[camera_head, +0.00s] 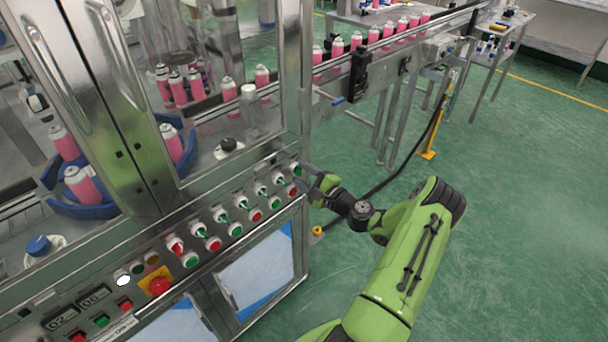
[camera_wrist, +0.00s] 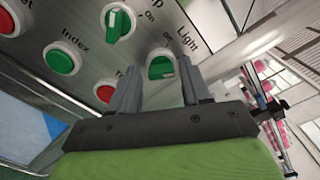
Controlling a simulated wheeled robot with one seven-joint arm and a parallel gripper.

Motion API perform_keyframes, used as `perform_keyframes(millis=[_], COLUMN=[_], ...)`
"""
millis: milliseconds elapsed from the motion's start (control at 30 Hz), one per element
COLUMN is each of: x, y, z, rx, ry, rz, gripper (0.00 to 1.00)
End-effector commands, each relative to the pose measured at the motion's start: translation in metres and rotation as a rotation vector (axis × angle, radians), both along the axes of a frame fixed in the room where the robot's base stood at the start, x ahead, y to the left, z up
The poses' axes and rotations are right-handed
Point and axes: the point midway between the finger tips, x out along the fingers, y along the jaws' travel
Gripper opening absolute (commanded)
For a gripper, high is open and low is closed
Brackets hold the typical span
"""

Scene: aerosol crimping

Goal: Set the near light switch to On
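The light switch (camera_wrist: 161,67) is a round green knob beside the "Light" label on the steel panel. It lies between my fingertips in the wrist view, and an "On" mark is printed above it. Its handle position is hard to make out. My gripper (camera_wrist: 160,78) is open, with one finger on each side of the knob and nothing held. Whether the fingers touch the knob cannot be told. In the head view, my gripper (camera_head: 308,182) is at the right end of the control panel, close to a green knob (camera_head: 296,169).
Another green switch (camera_wrist: 119,23) with an "On" mark is up and left in the wrist view. A green button (camera_wrist: 62,60) and a red button (camera_wrist: 106,92) are close by. A conveyor (camera_head: 390,48) with pink cans runs behind.

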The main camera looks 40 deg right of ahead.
Motion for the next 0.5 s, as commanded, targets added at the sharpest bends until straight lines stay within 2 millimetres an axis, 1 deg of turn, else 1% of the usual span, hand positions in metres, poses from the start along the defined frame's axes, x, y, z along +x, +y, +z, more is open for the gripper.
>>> perform_keyframes(millis=[267,333,433,500], x=[0.0,-0.002,-0.016,-0.034], y=[0.0,-0.001,-0.002,-0.003], z=[0.001,0.001,0.001,0.002], rx=[-0.002,-0.001,0.0,0.002], ry=[-0.003,-0.003,0.0,0.0], rz=[-0.001,-0.002,-0.004,-0.006], gripper=[0.55,0.55,0.55,0.55])
